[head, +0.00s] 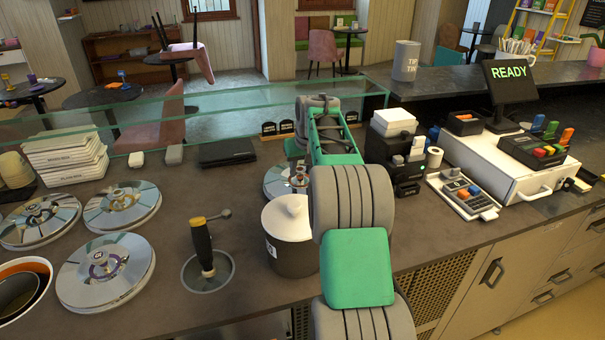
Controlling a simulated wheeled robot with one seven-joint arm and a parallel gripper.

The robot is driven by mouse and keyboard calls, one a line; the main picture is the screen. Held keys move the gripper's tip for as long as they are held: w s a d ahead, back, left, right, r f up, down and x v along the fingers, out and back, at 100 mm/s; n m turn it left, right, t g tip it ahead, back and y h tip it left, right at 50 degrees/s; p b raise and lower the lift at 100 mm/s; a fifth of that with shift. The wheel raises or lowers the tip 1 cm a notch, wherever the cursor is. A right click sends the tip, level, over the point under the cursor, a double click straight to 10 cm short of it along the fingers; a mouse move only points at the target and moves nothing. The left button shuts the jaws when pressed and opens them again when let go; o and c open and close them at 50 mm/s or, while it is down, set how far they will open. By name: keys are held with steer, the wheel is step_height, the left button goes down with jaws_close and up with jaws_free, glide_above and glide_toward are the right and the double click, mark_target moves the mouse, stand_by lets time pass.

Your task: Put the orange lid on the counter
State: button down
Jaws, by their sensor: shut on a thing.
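A round shiny metal lid (273,183) shows just left of my arm, partly hidden by it. My gripper (299,180) is at the lid's centre, mostly hidden behind my arm, and is shut on its knob. A small orange-red patch shows there, so this appears to be the orange lid. I cannot tell whether it rests on the counter or is held just above. The dark grey counter (170,235) lies around it.
Several metal lids (105,270) cover the left counter. An open well (208,277) holds a dark-handled tool (202,245). A dark pot with a white lid (290,225) stands close to my arm. A glass guard (220,110) runs behind; a till (510,165) is right.

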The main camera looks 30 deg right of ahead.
steer(key=shift+f, duration=0.55)
steer(key=shift+f, duration=0.1)
steer(key=c, duration=0.9)
jaws_free()
steer(key=shift+f, duration=0.1)
steer(key=v, duration=1.2)
steer(key=shift+b, duration=0.35)
